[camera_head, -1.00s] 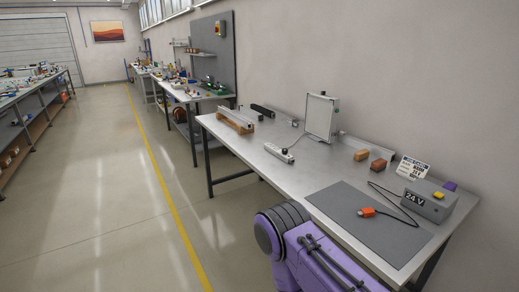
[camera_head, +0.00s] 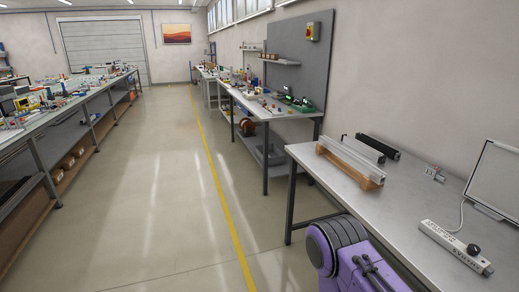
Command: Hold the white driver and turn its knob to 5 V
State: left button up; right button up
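The white driver (camera_head: 447,240) is a long white bar lying on the metal workbench at the lower right. Its dark round knob (camera_head: 473,250) stands up from its top near the right end. Lettering on its side is too small to read, and the knob setting cannot be told. A white cable runs from it towards a framed white panel (camera_head: 497,180) at the right edge. A purple part of my own body shows at the bottom, left of the bench. Neither gripper is in view.
The near workbench (camera_head: 395,202) also carries a wooden stand with a metal rail (camera_head: 350,163), a black bar (camera_head: 377,146) and a small fitting (camera_head: 434,173). A second bench (camera_head: 260,104) stands beyond it. Open floor (camera_head: 165,225) lies to the left, with a yellow line.

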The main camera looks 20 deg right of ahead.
aim_at(473, 249)
jog(key=z, duration=0.35)
jog(key=i, duration=1.05)
jog(key=z, duration=1.75)
jog(key=i, duration=0.95)
jog(key=z, duration=0.95)
